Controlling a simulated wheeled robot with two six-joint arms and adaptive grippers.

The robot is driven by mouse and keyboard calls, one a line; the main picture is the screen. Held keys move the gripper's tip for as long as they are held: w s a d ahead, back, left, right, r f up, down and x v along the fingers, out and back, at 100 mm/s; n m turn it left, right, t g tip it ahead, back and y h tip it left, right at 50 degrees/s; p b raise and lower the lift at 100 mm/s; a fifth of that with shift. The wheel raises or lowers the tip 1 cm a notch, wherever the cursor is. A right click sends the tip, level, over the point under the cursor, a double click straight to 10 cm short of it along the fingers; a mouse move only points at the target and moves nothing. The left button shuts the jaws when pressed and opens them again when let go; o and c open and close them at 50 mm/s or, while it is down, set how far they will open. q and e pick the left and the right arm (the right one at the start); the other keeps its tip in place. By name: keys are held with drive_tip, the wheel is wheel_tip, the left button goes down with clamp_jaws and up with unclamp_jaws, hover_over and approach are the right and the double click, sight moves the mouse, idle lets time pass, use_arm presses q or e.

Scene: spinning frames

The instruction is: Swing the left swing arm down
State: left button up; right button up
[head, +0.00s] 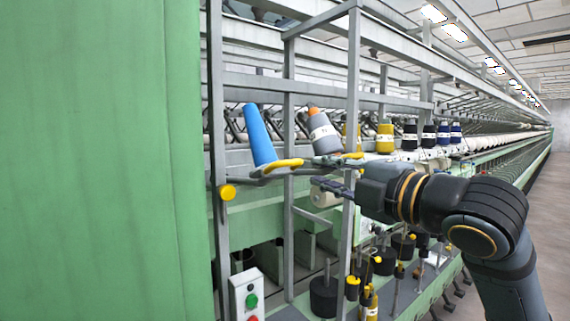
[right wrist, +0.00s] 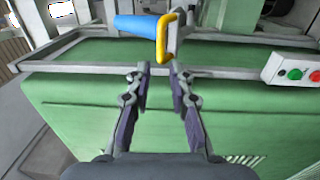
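The left swing arm (head: 262,172) sticks out from the frame post, with a yellow handle (head: 284,164) and a blue cone (head: 260,135) standing tilted on it. The right wrist view also shows the yellow handle (right wrist: 161,40) and the blue cone (right wrist: 138,25). My right gripper (head: 320,174) is open and empty, just right of the yellow handle. In the right wrist view the fingertips (right wrist: 161,70) are spread, with the handle's near end in line with the gap; contact cannot be told. My left gripper is not in view.
A grey-orange cone (head: 322,132) stands behind my gripper, by another yellow handle (head: 353,155). A grey upright post (head: 350,90) stands close to my right gripper. A green panel (head: 100,160) fills the left. A button box (head: 247,295) is low down. The aisle floor (head: 545,220) is clear.

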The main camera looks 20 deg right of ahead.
sight(292, 163)
drive_tip(key=p+x, duration=0.2)
drive_tip(key=x, duration=0.1)
drive_tip(key=p+x, duration=0.2)
drive_tip(key=x, duration=0.1)
drive_tip(key=p+x, duration=0.2)
drive_tip(key=x, duration=0.2)
drive_tip(key=shift+d, duration=0.3)
drive_tip(key=shift+w+a+f+p, duration=0.1)
drive_tip(key=shift+w+a+p, duration=0.1)
drive_tip(key=shift+w+p, duration=0.25)
drive_tip(key=shift+d, duration=0.1)
clamp_jaws()
